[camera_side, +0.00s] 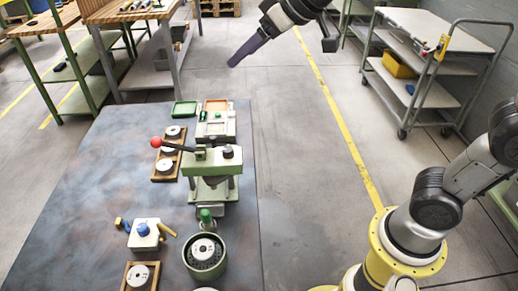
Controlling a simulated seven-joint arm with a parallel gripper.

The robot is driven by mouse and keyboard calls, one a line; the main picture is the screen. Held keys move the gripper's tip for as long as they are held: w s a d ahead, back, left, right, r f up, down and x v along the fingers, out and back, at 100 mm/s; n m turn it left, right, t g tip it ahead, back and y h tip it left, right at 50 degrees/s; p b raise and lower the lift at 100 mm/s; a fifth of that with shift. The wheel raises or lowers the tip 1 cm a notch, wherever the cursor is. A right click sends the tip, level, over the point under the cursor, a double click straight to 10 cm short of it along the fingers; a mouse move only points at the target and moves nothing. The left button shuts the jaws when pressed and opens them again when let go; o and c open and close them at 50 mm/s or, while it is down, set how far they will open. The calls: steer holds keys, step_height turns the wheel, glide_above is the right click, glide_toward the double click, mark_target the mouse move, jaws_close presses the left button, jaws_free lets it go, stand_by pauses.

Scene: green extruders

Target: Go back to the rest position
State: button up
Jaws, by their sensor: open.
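My gripper (240,57) is at the top of the side view, in the air beyond the far right corner of the work table. Its dark purple-grey fingers point down and to the left. From this angle they overlap and I see no thing between them. It is apart from everything on the table.
Wooden trays with metal discs (166,165), an orange-and-white fixture (216,121), a small green tray (184,108), a white block with a blue knob (144,233) and a round green pot (205,256) stand on the table. A cart (436,33) stands back right. Floor between is clear.

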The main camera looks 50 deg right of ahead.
steer(key=s+d+f+m+h, duration=0.1)
steer(key=s+d+f, duration=0.15)
steer(key=s, duration=0.45)
steer(key=s+d+f+m, duration=0.1)
steer(key=s+d, duration=0.3)
steer(key=s, duration=0.3)
steer(key=s+d+f+g+h, duration=0.1)
steer(key=s+f+g, duration=0.2)
steer(key=s+f, duration=0.5)
steer(key=shift+s+d, duration=0.15)
steer(key=shift+s, duration=0.55)
steer(key=shift+f, duration=0.1)
